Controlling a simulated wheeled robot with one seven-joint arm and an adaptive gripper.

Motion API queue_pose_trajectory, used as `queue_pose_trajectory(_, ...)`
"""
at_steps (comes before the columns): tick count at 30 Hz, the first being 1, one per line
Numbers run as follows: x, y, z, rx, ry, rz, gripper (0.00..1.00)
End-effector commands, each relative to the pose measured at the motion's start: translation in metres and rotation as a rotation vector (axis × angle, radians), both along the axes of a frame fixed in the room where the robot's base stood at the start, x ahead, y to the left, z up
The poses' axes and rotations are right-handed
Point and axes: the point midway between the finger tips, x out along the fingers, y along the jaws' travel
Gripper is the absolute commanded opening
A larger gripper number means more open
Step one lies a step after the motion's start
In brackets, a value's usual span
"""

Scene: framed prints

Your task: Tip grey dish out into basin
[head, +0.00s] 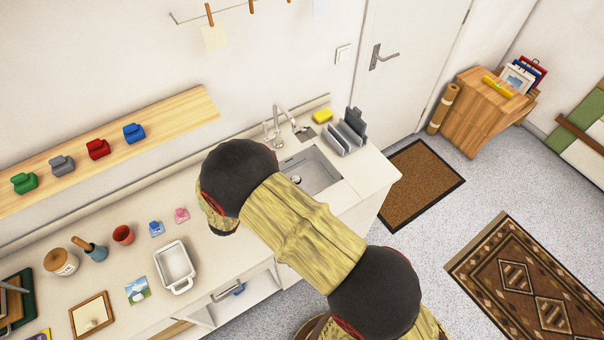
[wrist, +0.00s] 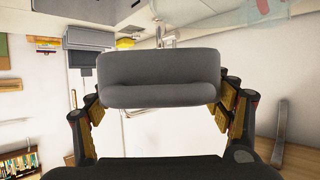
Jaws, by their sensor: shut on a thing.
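My gripper (wrist: 160,108) is shut on the grey dish (wrist: 158,75), with one finger at each side of it in the wrist view. The dish shows as a smooth, rounded grey body; its inside and any contents cannot be made out. In the head view my arm hides both the gripper and the dish. The basin (head: 322,173) is a grey sink set in the counter, partly covered by my arm in the head view. Whether the dish is over the basin cannot be told.
A tap (head: 278,122) stands behind the basin. A grey rack (head: 345,136) and a yellow sponge (head: 322,116) are at its right. A white tray (head: 175,265), a red cup (head: 123,234) and small items line the left counter. A wooden shelf (head: 170,116) is above.

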Motion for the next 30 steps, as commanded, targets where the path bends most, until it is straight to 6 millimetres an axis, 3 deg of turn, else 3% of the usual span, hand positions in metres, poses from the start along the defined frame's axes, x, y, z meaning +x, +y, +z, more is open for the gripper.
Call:
queue_pose_trajectory(25,0.013,-0.035,-0.030,0.326,0.110,-0.002,0.40)
queue_pose_trajectory(30,0.013,-0.036,-0.029,0.347,0.116,0.000,0.40)
